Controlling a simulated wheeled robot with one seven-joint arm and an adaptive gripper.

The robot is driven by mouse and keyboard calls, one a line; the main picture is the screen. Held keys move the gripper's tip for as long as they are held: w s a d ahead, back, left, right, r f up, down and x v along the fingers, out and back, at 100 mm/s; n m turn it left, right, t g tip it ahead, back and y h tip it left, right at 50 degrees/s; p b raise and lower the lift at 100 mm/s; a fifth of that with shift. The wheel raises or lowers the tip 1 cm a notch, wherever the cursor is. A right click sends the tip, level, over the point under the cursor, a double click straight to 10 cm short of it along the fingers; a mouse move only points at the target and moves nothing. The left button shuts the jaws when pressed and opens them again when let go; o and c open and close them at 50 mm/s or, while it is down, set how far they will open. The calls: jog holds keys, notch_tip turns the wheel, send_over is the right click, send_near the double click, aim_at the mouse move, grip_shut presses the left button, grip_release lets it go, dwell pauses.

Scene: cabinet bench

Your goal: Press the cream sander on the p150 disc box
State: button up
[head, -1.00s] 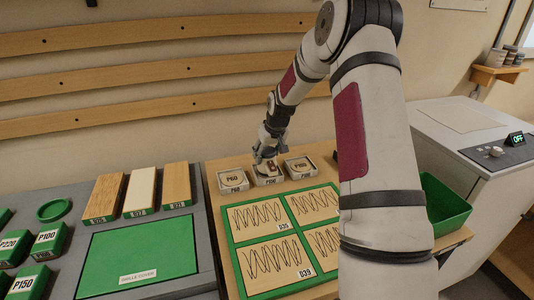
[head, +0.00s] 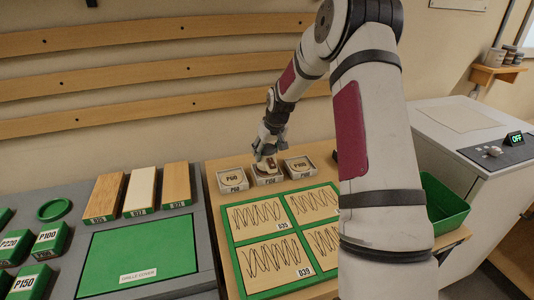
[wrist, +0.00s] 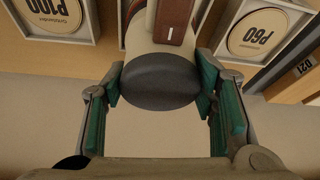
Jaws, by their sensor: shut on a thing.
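The cream sander (head: 266,163) is in my gripper (head: 268,152), over the middle disc box (head: 268,180) at the back of the wooden bench. In the wrist view my gripper (wrist: 165,105) has its green-padded fingers on either side of the sander's dark grey rounded end. The sander's cream body with a brown strip (wrist: 176,22) runs out of the top of that view. The middle box is mostly hidden behind the sander, and its label is too small to read surely. I cannot tell whether the sander touches the disc in it.
The P60 box (head: 232,180) stands to the left and the P100 box (head: 299,167) to the right, close beside the middle one. A green-framed board with scribbled panels (head: 281,210) lies in front. A green bin (head: 440,205) is at the right, partly behind my arm.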

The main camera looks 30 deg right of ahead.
jog(key=shift+w+r+p, duration=0.1)
jog(key=shift+r+p, duration=0.6)
jog(key=shift+r, duration=2.25)
